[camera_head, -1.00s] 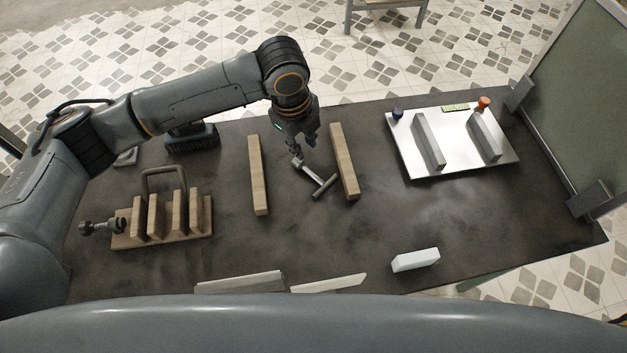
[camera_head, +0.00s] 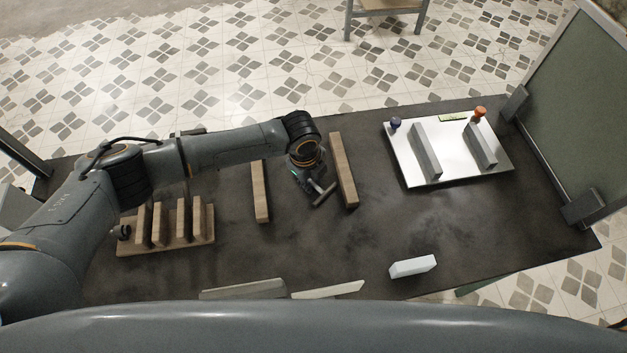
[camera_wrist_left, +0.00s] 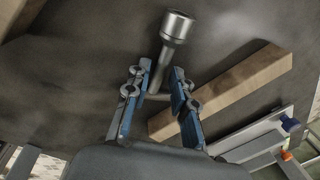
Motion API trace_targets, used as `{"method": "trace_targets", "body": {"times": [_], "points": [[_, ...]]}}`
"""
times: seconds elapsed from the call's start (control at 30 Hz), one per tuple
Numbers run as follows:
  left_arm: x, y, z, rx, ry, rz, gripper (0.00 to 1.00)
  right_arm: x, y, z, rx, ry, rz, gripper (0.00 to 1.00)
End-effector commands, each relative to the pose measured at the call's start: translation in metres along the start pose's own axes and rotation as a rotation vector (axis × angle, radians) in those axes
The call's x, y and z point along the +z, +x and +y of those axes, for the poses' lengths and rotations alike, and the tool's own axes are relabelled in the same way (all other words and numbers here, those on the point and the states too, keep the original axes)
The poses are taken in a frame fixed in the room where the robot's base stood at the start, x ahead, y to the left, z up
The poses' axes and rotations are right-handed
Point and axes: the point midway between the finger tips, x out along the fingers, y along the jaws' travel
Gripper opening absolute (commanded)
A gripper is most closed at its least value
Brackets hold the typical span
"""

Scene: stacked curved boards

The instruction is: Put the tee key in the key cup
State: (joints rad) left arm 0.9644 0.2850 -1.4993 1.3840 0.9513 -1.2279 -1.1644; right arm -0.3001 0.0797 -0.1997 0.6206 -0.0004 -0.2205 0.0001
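The tee key (camera_head: 324,194) is a grey metal tool lying on the dark table between two wooden bars; its cross-handle shows beside my left gripper (camera_head: 308,181), which hides the rest. In the left wrist view the key's round socket end (camera_wrist_left: 177,26) points away. My left gripper (camera_wrist_left: 158,92) is open there, its blue fingers apart on either side of the shaft, and I cannot tell whether they touch it. I cannot make out a key cup. My right gripper is not in view.
Wooden bars (camera_head: 260,192) and (camera_head: 343,170) flank the key. A slotted wooden rack (camera_head: 165,247) stands left. A white board (camera_head: 446,180) with grey blocks lies right. A pale block (camera_head: 412,267) sits near the front edge. The table between the block and bars is clear.

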Motion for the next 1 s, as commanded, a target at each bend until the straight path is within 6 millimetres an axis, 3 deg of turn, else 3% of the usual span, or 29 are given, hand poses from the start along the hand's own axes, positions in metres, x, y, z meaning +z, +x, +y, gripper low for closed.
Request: {"method": "trace_targets", "body": {"times": [0.27,0.43,0.83,1.0], "points": [[0.0,0.006,0.0,-0.002,0.001,0.0,0.24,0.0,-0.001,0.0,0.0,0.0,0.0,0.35],[0.0,0.005,0.0,-0.001,0.0,0.0,0.0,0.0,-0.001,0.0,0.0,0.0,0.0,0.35],[0.0,0.003,-0.001,-0.002,0.0,0.0,0.0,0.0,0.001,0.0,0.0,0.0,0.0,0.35],[0.0,-0.008,-0.003,-0.004,0.0,0.0,0.0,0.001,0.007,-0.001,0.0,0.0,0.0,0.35]]}}
